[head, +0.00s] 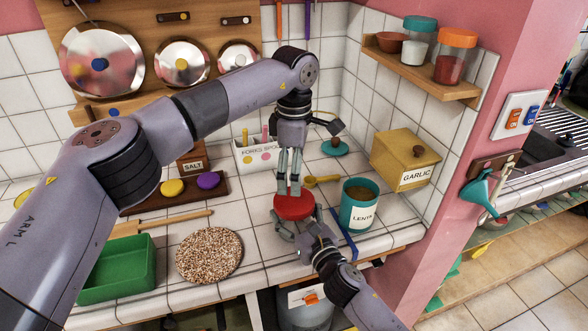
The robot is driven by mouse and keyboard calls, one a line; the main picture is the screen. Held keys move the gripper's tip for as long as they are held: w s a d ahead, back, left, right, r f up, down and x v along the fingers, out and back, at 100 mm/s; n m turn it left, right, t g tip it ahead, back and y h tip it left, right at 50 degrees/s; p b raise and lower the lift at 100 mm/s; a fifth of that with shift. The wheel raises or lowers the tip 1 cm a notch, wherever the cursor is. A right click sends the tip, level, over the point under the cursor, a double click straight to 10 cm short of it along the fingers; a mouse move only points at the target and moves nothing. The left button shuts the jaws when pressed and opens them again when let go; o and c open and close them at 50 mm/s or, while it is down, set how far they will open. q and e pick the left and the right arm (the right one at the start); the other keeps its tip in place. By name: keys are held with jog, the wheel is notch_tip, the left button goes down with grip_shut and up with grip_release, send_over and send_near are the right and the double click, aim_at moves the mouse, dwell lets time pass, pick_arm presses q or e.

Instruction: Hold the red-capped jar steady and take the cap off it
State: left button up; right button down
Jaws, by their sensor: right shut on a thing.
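The red-capped jar shows mainly as its round red cap (295,207) near the front of the tiled counter. Its body is mostly hidden under the cap and behind my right gripper. My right gripper (283,228) comes in from the lower right and is shut on the jar below the cap. My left gripper (289,190) points straight down over the cap, with its fingertips at or just above the cap's top. Its fingers are close together. I cannot tell whether they touch or grip anything.
A teal lentils tin (359,206) stands close right of the jar, with a blue utensil (343,232) beside it. A yellow scoop (322,181) lies behind. A speckled round mat (209,254) and a green tray (118,268) are to the left. The garlic box (405,160) stands at right.

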aim_at(294, 199)
pick_arm(q)
jog(key=m, duration=1.2)
jog(key=shift+f+m, duration=0.3)
jog(key=shift+f, duration=3.7)
jog(key=shift+c, duration=0.5)
